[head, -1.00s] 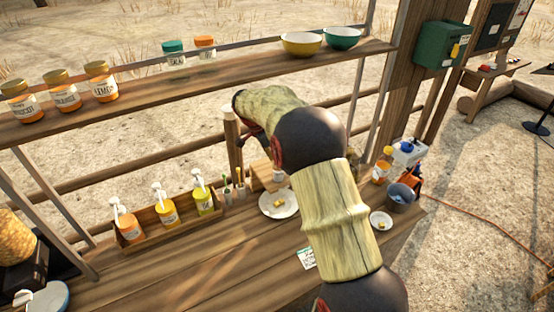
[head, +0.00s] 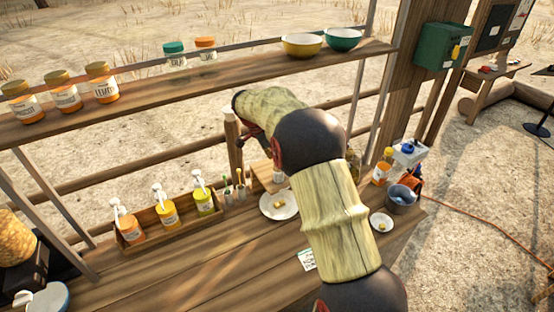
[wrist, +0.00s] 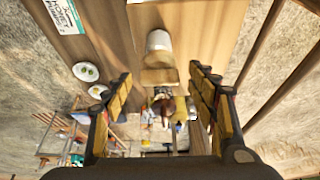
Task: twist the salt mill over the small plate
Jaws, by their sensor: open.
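In the head view a small white plate (head: 381,222) with a yellow piece on it lies right of my arm, near the counter's right end. Nothing is clearly held. In the head view my arm hides most of the gripper and what is before it.
A wooden tray of pump bottles (head: 165,228) stands left on the counter. A grey bucket (head: 402,200) and an orange-labelled jar (head: 381,173) stand at the right end. A shelf (head: 200,85) with jars and bowls runs above.

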